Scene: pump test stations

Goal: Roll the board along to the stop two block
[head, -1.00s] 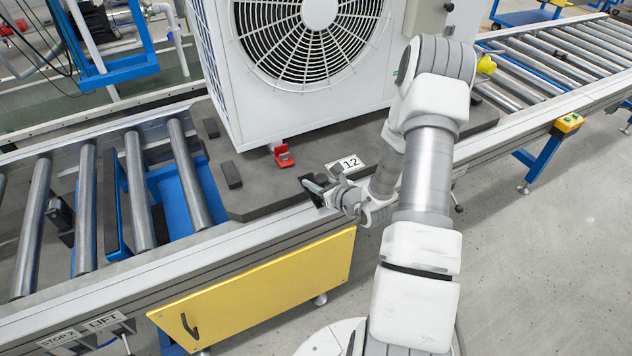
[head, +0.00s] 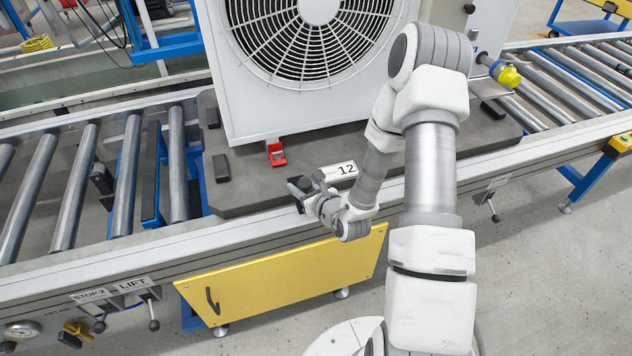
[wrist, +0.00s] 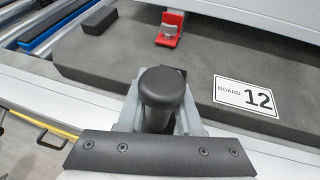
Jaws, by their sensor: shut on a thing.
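The board (head: 270,189) is a dark grey slab on the roller conveyor, labelled "BOARD 12" in the wrist view (wrist: 210,112). It carries a white fan unit (head: 216,75). My gripper (head: 302,188) is at the board's front edge, shut on a black round-topped knob (wrist: 161,88), as the wrist view shows. A small dark block (head: 102,179) stands between the rollers left of the board, with a clear gap between them. It may be the stop two block; the "STOP 2" label (head: 90,295) is on the rail below it.
Bare rollers (head: 80,185) lie left of the board. A long black bar (head: 151,172) stands between two rollers near the board's left end. A "LIFT" label (head: 133,285) and levers sit on the front rail. A yellow panel (head: 285,273) hangs below. Grey floor (head: 540,270) is open at right.

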